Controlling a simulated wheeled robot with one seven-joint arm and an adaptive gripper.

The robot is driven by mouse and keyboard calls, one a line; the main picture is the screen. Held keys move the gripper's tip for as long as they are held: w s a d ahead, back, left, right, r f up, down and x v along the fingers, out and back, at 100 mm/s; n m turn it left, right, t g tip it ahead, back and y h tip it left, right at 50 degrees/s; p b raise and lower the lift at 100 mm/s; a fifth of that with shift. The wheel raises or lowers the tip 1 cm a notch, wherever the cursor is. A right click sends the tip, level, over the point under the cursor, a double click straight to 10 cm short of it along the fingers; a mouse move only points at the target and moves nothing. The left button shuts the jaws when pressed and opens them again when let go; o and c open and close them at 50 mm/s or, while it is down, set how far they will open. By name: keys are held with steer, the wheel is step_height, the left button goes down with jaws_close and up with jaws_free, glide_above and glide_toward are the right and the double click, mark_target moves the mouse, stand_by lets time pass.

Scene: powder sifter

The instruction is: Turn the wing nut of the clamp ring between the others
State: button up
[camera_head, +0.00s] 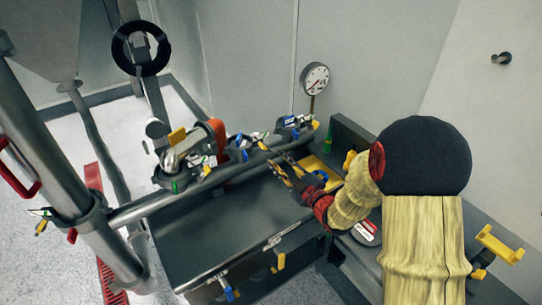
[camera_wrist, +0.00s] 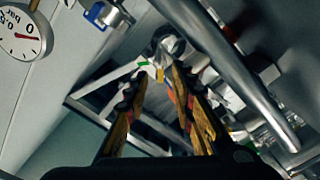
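Several clamp rings with coloured tags sit in a row along the sifter's pipework in the head view. One (camera_head: 173,178) is at the left, one (camera_head: 240,147) in the middle, and one (camera_head: 292,122) farther right. The separate wing nuts are too small to tell apart there. My gripper (camera_head: 281,163) is to the right of the middle ring, fingers apart and pointing toward the row. In the wrist view my gripper (camera_wrist: 160,76) is open, with nothing held. A round metal fitting (camera_wrist: 168,44) shows just beyond the fingertips, with a pale, green-marked part beside it; contact cannot be told.
A pressure gauge (camera_head: 315,78) is on the back wall, also in the wrist view (camera_wrist: 22,35). A thick steel pipe (camera_head: 40,150) rises at the left. A dark bench box (camera_head: 225,232) fills the space below the row. A yellow bracket (camera_head: 500,244) is at the right.

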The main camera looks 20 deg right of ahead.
mark_target(268, 150)
steer(key=b+x, duration=0.1)
steer(key=x, duration=0.5)
steer(key=shift+c, duration=1.3)
steer(key=c, duration=0.4)
